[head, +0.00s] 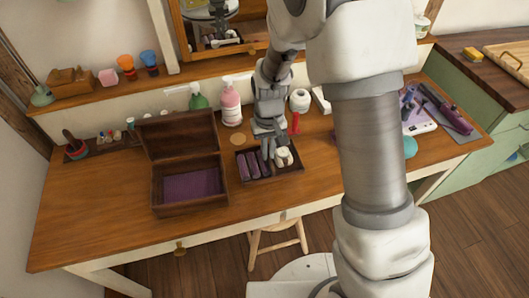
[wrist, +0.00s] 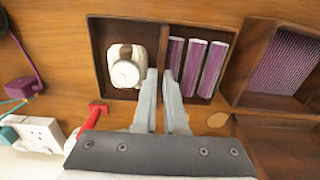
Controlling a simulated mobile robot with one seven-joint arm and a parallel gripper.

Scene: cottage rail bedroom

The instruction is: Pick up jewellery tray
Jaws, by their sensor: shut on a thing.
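The jewellery tray (head: 272,180) is a small dark wooden tray on the desk, just right of the open wooden box. In the wrist view the tray (wrist: 97,60) has a watch on a pale cushion (wrist: 125,70) in its left compartment and purple ring rolls (wrist: 195,68) in its right one. My gripper (head: 268,150) reaches down onto the tray from the back. In the wrist view my gripper (wrist: 160,74) has its fingers on either side of the middle divider, shut on it. I cannot tell whether the tray is lifted off the desk.
The open box (head: 188,190) with purple lining stands close on the left. A pink bottle (head: 230,105), a green bottle (head: 199,102) and a red item (head: 295,123) are behind. A white power strip (wrist: 40,133) lies at the wrist view's lower left. The desk's left front is clear.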

